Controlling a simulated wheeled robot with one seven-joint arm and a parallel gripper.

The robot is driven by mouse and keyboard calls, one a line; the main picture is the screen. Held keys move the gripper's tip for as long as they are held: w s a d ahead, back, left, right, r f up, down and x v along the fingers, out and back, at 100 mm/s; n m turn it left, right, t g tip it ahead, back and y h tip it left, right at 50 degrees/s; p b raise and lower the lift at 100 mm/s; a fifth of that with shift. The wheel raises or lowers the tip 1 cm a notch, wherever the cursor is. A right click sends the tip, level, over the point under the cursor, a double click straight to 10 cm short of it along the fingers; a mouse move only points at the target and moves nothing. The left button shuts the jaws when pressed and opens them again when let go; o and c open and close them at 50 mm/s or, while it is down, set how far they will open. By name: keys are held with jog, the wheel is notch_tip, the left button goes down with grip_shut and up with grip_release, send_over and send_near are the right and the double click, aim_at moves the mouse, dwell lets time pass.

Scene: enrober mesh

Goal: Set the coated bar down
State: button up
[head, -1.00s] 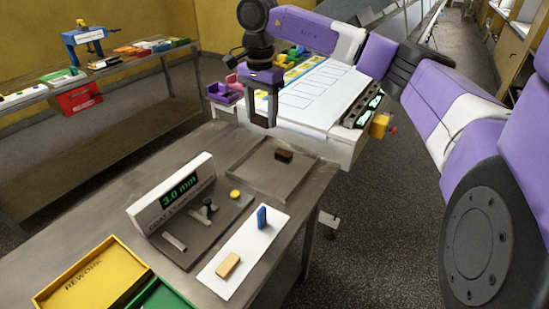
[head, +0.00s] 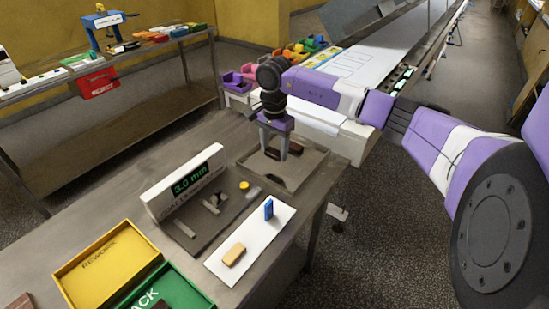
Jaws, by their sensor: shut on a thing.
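My gripper (head: 274,150) points down over the square grey metal tray (head: 247,165) at the far end of the steel table. Its jaws are shut on the dark brown coated bar (head: 295,148). The bar shows between and behind the fingers, which hide part of it. It seems to be a little above the tray, with a small dark patch on the tray in front; I cannot tell if that patch is shadow or residue.
A gauge reading 3.0 mm (head: 185,184) stands left of the tray. A yellow REWORK tray (head: 107,262) and a green tray (head: 165,290) lie at the near left.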

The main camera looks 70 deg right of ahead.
aim_at(274, 168)
jog(key=shift+f+p, duration=0.35)
jog(key=shift+f, duration=2.15)
jog(key=shift+f, duration=0.15)
jog(key=o, duration=1)
notch_tip(274, 168, up, 12)
jog(key=b, duration=0.2)
jog(key=shift+b, duration=0.35)
